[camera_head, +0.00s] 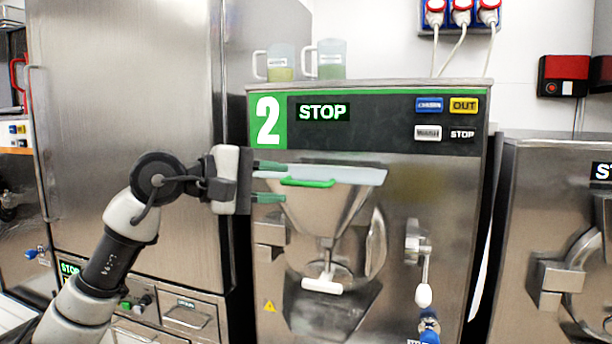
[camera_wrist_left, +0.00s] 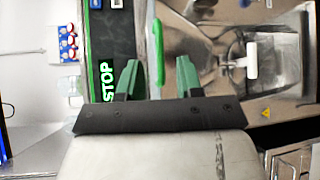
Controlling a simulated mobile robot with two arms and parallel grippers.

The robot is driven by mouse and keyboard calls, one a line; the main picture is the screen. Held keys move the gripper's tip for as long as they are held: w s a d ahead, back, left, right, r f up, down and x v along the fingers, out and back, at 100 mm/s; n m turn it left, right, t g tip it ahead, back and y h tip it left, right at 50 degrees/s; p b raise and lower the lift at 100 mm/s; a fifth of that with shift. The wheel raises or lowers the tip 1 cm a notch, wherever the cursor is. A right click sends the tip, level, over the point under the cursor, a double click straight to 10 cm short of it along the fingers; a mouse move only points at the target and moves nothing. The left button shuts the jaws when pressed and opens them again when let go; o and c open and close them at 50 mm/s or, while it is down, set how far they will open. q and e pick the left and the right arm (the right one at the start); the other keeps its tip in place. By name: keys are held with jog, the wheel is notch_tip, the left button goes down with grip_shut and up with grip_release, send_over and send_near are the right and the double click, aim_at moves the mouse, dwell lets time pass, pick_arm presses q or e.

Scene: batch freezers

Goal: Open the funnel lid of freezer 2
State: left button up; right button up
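Freezer 2 (camera_head: 420,180) stands in the middle of the head view, with a green number 2 panel. Its funnel (camera_head: 325,212) is topped by a flat, pale translucent funnel lid (camera_head: 350,175), lying level and closed. A green handle (camera_head: 308,183) runs along the lid's front edge. It also shows in the left wrist view (camera_wrist_left: 158,40), lined up between the fingers and beyond their tips. My left gripper (camera_head: 272,181) is open and empty at the lid's left end, one green finger above handle level and one below. It also shows in the left wrist view (camera_wrist_left: 158,75). My right gripper is out of view.
Two measuring jugs (camera_head: 281,62) (camera_head: 331,58) stand on top of the freezer. Below the funnel are a white-handled outlet (camera_head: 322,284) and a lever (camera_head: 424,290) on the right. A tall steel cabinet (camera_head: 130,90) is at left; another machine (camera_head: 550,200) is at right.

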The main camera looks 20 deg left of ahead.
aim_at(301, 184)
pick_arm(q)
jog(key=p+x, duration=0.1)
jog(key=x, duration=0.4)
jog(key=shift+w+d, duration=0.25)
jog(key=shift+d, duration=0.05)
grip_shut()
